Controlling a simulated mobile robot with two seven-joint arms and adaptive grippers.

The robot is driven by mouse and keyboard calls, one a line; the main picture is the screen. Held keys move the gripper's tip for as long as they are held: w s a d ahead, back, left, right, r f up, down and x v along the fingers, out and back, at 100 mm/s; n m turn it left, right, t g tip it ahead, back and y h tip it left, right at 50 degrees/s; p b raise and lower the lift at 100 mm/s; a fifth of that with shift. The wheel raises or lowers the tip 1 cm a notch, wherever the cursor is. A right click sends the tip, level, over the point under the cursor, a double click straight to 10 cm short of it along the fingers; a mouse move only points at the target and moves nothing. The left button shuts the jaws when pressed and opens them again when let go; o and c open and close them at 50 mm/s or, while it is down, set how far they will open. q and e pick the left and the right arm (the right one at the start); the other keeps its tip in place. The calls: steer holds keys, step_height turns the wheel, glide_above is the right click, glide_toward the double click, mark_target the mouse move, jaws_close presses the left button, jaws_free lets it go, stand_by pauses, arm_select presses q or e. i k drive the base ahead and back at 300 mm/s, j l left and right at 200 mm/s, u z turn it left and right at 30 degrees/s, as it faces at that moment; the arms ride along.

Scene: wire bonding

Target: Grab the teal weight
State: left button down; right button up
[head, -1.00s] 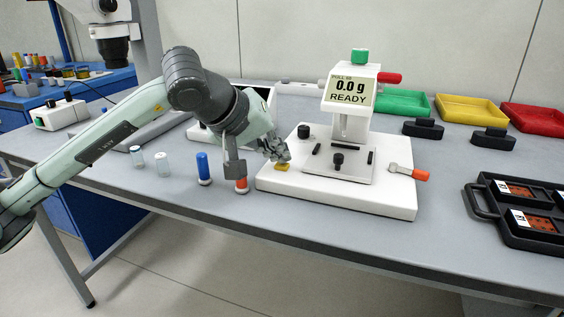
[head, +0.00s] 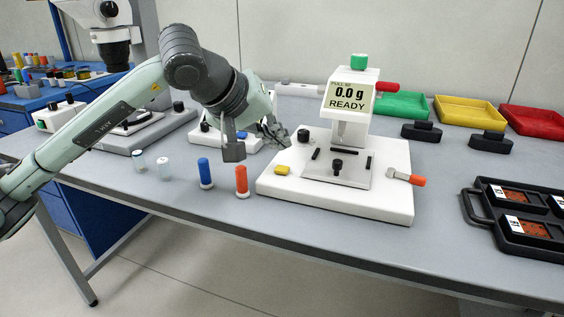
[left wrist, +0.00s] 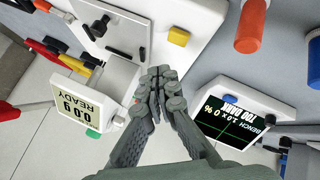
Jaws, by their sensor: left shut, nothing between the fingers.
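I cannot make out a weight that is surely teal. My left gripper (head: 274,134) is shut and empty, raised behind the left end of the tester base. Its closed fingertips (left wrist: 163,78) show in the left wrist view. My right gripper is out of view.
A yellow block (head: 282,170) lies on the tester base's left end. An orange cylinder (head: 242,180), a blue one (head: 205,173) and two pale vials stand to the left. Green, yellow and red trays line the back. A black carrier (head: 515,225) lies at the right.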

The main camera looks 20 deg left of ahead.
mark_target(137, 156)
steer(key=k+j, duration=0.25)
steer(key=k, duration=0.2)
steer(key=k+j, duration=0.25)
steer(key=k, duration=0.25)
